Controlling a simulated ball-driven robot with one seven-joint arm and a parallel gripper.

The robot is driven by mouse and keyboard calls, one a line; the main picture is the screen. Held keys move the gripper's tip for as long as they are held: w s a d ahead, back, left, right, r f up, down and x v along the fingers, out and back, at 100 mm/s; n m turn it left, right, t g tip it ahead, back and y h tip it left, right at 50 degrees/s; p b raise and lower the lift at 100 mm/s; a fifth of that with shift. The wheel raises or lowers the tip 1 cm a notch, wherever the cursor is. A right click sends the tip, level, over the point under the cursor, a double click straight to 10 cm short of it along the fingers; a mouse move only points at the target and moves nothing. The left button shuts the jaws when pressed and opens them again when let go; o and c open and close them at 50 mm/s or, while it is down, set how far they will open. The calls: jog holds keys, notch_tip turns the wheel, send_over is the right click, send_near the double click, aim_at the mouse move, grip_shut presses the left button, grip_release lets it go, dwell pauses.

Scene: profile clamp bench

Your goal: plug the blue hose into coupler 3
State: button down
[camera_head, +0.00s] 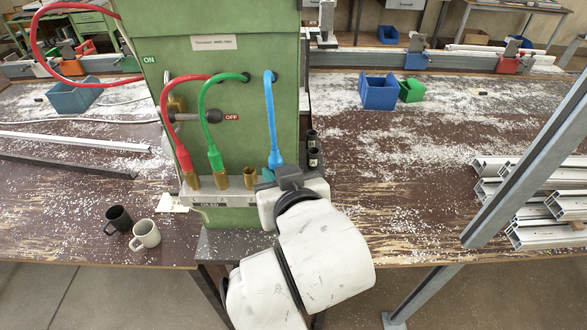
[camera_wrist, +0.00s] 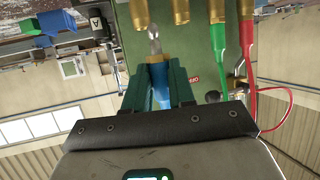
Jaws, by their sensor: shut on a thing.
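The blue hose (camera_head: 270,105) comes out of the green machine and runs down to my gripper (camera_wrist: 157,75). In the wrist view, green jaws are shut on the blue hose (camera_wrist: 160,95) behind its bare metal tip. The tip lies near the gap between two empty brass couplers, apart from both as far as I can tell. One is the third from the left in the head view (camera_head: 250,177), also in the wrist view (camera_wrist: 181,10); the other shows in the wrist view (camera_wrist: 138,12). My gripper hides part of the rail.
The red hose (camera_head: 170,125) and green hose (camera_head: 204,105) sit in the two left couplers. A lever (camera_head: 205,117) sticks out near OFF. A black mug (camera_head: 118,218) and a pale mug (camera_head: 146,233) stand at left. Metal profiles (camera_head: 530,205) lie at right.

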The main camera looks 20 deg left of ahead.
jog(key=shift+s+a+r, duration=0.1)
jog(key=shift+s+a, duration=0.2)
jog(key=shift+a, duration=0.65)
jog(key=shift+s+a, duration=0.25)
jog(key=shift+a, duration=0.7)
jog(key=shift+s+a+r, duration=0.1)
jog(key=shift+s+a, duration=0.2)
jog(key=shift+a, duration=0.65)
jog(key=shift+w, duration=0.1)
jog(key=shift+w+a+f, duration=0.1)
jog(key=shift+w+a, duration=0.2)
jog(key=shift+w, duration=0.65)
jog(key=shift+w+a+r, duration=0.1)
jog(key=shift+w+a, duration=0.15)
jog(key=shift+w, duration=0.7)
jog(key=shift+w+a+f, duration=0.1)
jog(key=shift+w+a, duration=0.2)
jog(key=shift+w, duration=0.65)
jog(key=shift+a+f, duration=0.1)
jog(key=shift+f, duration=1.05)
dwell(1.0)
